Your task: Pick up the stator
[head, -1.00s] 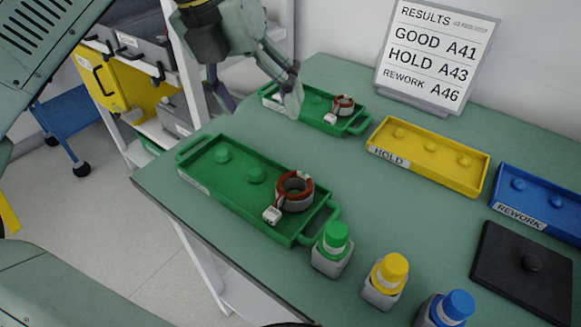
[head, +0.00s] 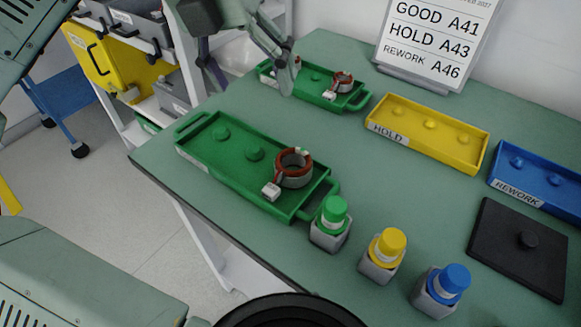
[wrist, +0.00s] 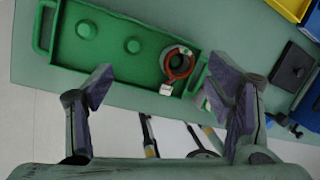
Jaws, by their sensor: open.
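One stator (head: 293,169), a grey ring with red-brown winding and a white connector, sits at the right end of the near green tray (head: 213,176). It also shows in the wrist view (wrist: 178,64), between and beyond the fingertips. A second, similar stator (head: 343,82) sits in the far green tray (head: 352,104). My gripper (head: 287,78) is open and empty. In the head view it overlaps the far tray's left part; its height is hard to tell. In the wrist view its spread fingers (wrist: 160,88) are apart from the near stator.
Green-, yellow- and blue-capped bottles (head: 331,224) (head: 382,256) (head: 441,292) stand along the near table edge. A yellow HOLD tray (head: 425,146), blue REWORK tray (head: 565,199) and black plate (head: 505,262) lie to the right. A results sign (head: 435,40) stands behind. Bare table separates the green trays.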

